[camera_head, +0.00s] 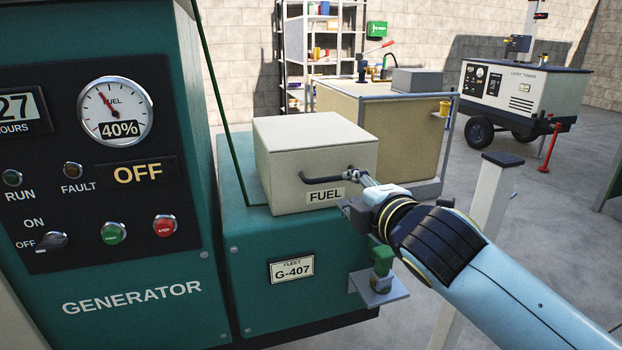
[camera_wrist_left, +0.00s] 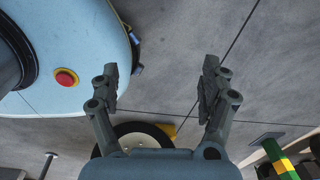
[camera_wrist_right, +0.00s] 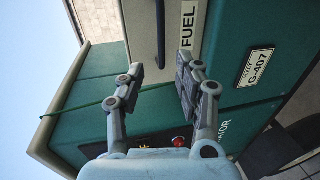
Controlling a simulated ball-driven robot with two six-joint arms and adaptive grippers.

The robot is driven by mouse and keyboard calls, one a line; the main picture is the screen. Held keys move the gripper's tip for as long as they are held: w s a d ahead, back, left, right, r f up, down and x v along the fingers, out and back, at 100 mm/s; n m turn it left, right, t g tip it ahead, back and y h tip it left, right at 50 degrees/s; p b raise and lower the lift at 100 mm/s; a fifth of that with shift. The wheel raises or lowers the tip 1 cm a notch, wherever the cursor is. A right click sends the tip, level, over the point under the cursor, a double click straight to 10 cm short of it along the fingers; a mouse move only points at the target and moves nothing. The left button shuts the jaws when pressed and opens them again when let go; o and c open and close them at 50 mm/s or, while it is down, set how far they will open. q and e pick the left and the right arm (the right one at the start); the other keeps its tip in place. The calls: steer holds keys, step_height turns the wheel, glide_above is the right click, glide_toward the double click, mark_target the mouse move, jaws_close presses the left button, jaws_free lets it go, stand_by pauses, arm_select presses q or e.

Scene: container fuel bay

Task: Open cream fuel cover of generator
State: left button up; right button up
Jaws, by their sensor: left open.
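The cream fuel cover (camera_head: 300,150) is a box-shaped lid with a FUEL label (camera_head: 326,195), sitting down on the generator's teal housing (camera_head: 262,232). Its dark bar handle (camera_head: 322,179) runs across the front face. My right gripper (camera_head: 364,178) is at the right end of this handle. In the right wrist view the cover (camera_wrist_right: 140,22) and handle (camera_wrist_right: 160,30) lie ahead of my right gripper (camera_wrist_right: 160,72). Its fingers are apart, with the handle's end showing between them. Contact cannot be told. My left gripper (camera_wrist_left: 160,82) is open and empty above the floor.
The generator's control panel (camera_head: 90,165) stands at the left. A small bracket (camera_head: 380,290) with a green-topped part juts out below my right gripper. A light post (camera_head: 487,215) stands right of it. A beige cabinet (camera_head: 375,130) and a light tower trailer (camera_head: 522,90) are behind.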

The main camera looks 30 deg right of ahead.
mark_target(333, 180)
steer(key=x, duration=0.4)
steer(key=shift+w+f+b, duration=0.2)
steer(key=shift+w+b, duration=0.15)
steer(key=x, duration=0.4)
steer(key=shift+w+d+f+b, duration=0.1)
steer(key=shift+w+b, duration=0.05)
steer(key=shift+b, duration=0.15)
steer(key=shift+w+d+f, duration=0.1)
steer(key=shift+w+d, duration=0.1)
steer(key=shift+w, duration=0.5)
arm_select(q)
steer(key=shift+w+a+f, duration=0.2)
steer(key=shift+w+f, duration=0.15)
steer(key=shift+f, duration=0.4)
steer(key=shift+w, duration=0.25)
arm_select(e)
jaws_close()
